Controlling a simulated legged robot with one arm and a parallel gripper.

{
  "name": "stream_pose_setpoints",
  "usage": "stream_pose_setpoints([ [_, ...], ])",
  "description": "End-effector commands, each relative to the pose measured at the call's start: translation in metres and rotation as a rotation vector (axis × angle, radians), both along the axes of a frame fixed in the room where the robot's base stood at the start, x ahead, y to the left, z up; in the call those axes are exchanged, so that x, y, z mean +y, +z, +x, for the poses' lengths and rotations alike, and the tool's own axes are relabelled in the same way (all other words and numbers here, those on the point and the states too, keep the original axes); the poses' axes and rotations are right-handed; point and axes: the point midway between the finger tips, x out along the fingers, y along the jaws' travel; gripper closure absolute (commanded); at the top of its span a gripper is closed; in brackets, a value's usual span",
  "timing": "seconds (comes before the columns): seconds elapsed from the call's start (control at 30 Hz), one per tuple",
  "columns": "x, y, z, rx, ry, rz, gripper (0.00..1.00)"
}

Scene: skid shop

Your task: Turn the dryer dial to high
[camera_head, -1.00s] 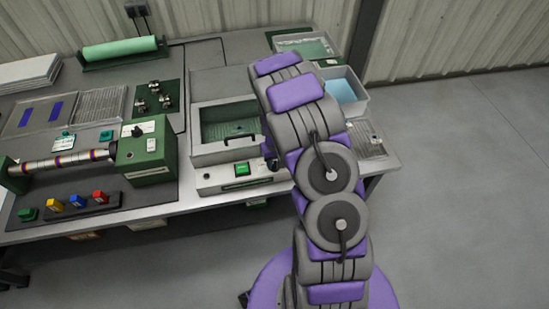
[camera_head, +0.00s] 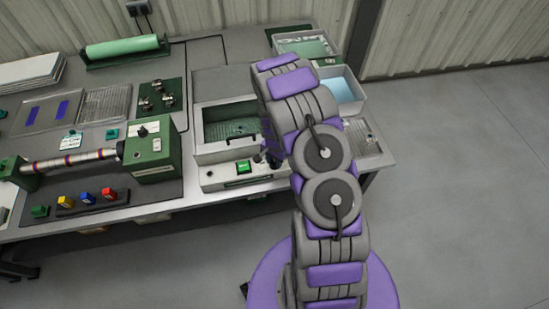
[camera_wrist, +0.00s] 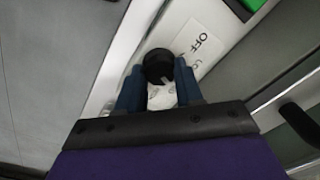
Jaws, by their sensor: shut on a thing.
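The dryer (camera_head: 212,178) is a pale box at the bench's front edge, with a lit green button (camera_head: 243,167) on its front panel. Its black round dial (camera_wrist: 157,64) shows in the wrist view beside a white label (camera_wrist: 203,48) reading "OFF", with more lettering that I cannot read in full. A pale mark on the dial points toward the bottom of the picture. My gripper (camera_wrist: 159,74) is shut on the dial, one blue finger on each side. In the head view my arm hides the dial.
An open tray with a handle (camera_head: 226,150) sits just behind the dryer's panel. A clear bin with blue contents (camera_head: 347,88) stands right of my arm. A green motor box (camera_head: 153,148) and several coloured blocks lie left. Floor at right is clear.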

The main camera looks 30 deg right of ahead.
Motion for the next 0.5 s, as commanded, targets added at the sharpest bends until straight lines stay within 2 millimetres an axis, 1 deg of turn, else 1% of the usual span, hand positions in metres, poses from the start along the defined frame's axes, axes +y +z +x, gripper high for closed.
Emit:
stream_pose_setpoints([
  [0.2,0.0000,0.0015,0.0010,-0.002,-0.206,-0.001,0.95],
  [0.5,-0.0004,0.0009,0.0017,-0.004,-0.471,-0.002,0.95],
])
